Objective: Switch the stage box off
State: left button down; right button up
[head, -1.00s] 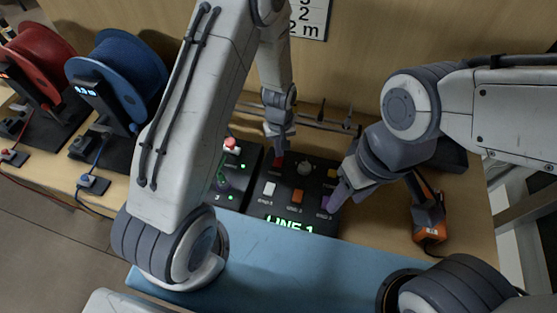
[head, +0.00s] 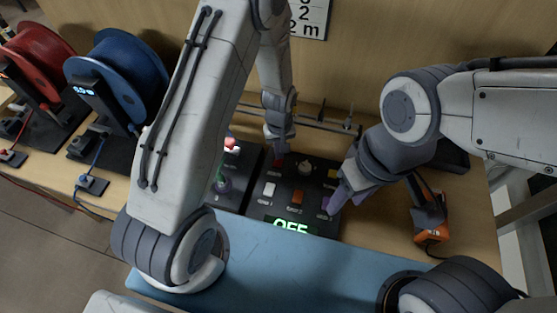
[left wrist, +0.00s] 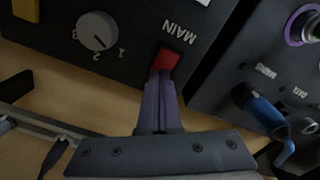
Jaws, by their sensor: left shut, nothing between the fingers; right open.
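The knob also shows in the left wrist view (left wrist: 97,31), beside numbers 1, 2 and 3. My left gripper (head: 278,158) is shut and empty, its tips at the red MAIN switch (left wrist: 165,60); they appear to touch it.
Blue (head: 130,75) and red (head: 42,65) cable reels stand at the left. An orange-black device (head: 430,218) lies at the right. A blue padded surface (head: 270,262) is in front.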

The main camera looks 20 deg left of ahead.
pick_arm(q)
notch_tip(320, 180, up, 7)
jog(key=p, duration=0.5)
dwell(0.3)
jog(key=s+d+r+m+b, duration=0.2)
jog(key=s+d+r+m, duration=0.15)
jog(key=r, duration=0.25)
jog(key=s+d+r+m+b, duration=0.1)
jog(key=s+d+r+m, duration=0.25)
jog(key=s+r, duration=0.2)
jog(key=s+d+r+m+h+b, duration=0.1)
jog(key=s+r+m+b, duration=0.2)
jog(key=s, duration=1)
notch_tip(320, 180, up, 3)
jog(key=m, duration=0.3)
jog(key=shift+s+d, duration=0.2)
jog(key=shift+s, duration=0.2)
